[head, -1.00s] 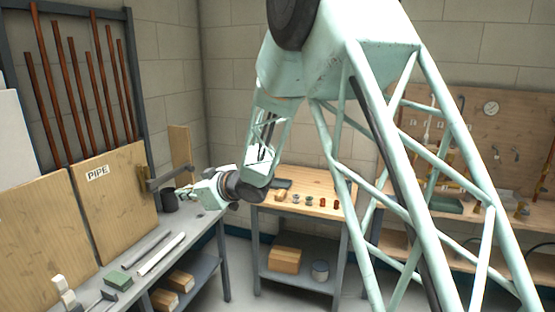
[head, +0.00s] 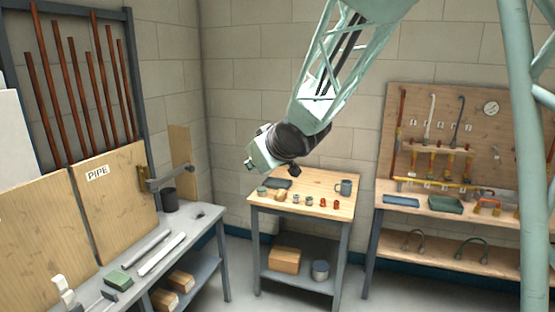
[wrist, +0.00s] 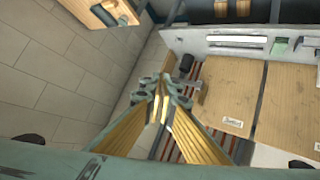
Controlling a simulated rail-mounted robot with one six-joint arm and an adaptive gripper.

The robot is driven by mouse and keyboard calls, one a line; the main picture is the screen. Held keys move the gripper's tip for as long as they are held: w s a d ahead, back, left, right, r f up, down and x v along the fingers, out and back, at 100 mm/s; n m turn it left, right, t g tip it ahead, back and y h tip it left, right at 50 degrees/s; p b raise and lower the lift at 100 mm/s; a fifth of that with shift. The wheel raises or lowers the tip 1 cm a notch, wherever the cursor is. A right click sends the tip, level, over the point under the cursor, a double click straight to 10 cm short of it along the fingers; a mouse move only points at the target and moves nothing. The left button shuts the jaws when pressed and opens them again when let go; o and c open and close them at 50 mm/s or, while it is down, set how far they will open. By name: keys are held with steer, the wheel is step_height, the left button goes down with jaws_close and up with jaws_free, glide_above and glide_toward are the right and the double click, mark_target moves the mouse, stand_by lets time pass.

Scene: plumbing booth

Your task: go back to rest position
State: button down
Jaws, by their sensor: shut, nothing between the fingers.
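My gripper (wrist: 163,92) shows in the wrist view with its fingers together and nothing between them. In the head view the end of my arm (head: 262,155) hangs in the air in front of the block wall, above the small wooden-topped table (head: 323,210). The fingers are too small to make out there. My gripper is apart from the tables and everything on them.
The left bench (head: 205,222) carries pipes, a dark cup (head: 169,199) and a vise-like bracket (head: 160,177). The PIPE board (head: 115,200) stands behind it. Small fittings and a mug (head: 345,187) sit on the small table. A tool board (head: 465,130) is at right.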

steer(key=s+d+r+m+g+h, duration=0.1)
steer(key=s+d+r+m+h, duration=0.2)
steer(key=s+d, duration=0.85)
steer(key=s+d+r+m+g+h, duration=0.1)
steer(key=s+d+r+m+h, duration=0.1)
steer(key=s+d, duration=1)
steer(key=s+d+f+m+g, duration=0.2)
steer(key=s, duration=1.4)
steer(key=s+d+f+m+g, duration=0.2)
steer(key=s+d+f, duration=0.1)
steer(key=s, duration=1.3)
steer(key=shift+s+d, duration=0.15)
steer(key=shift+s, duration=0.1)
